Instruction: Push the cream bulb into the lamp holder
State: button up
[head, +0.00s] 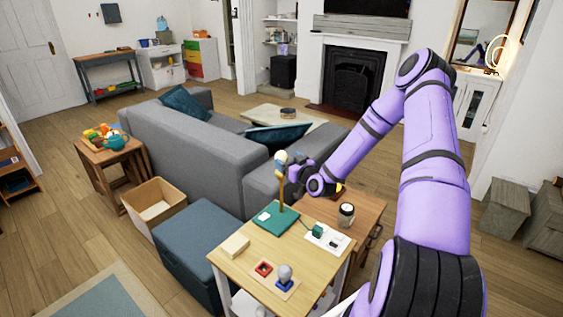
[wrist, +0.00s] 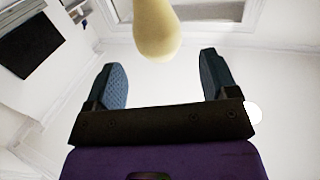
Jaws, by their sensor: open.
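The cream bulb (head: 281,157) is at the top of a yellow stand that rises from a green base (head: 272,222) on the light wood table. In the wrist view the bulb (wrist: 157,32) hangs into the picture from the top edge, its rounded end towards my gripper. My gripper (head: 296,168) is beside the top of the stand in the head view. In the wrist view its two dark fingers (wrist: 160,78) are wide apart with nothing between them; the bulb shows just beyond. The lamp holder is too small to make out, and how deep the bulb sits cannot be told.
A dark jar (head: 346,215) stands behind right. A grey sofa (head: 205,142) lies beyond.

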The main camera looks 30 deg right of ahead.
aim_at(284, 157)
jog(key=w, duration=0.5)
jog(key=shift+a, duration=0.1)
jog(key=c, duration=1.1)
jog(key=shift+o, duration=0.2)
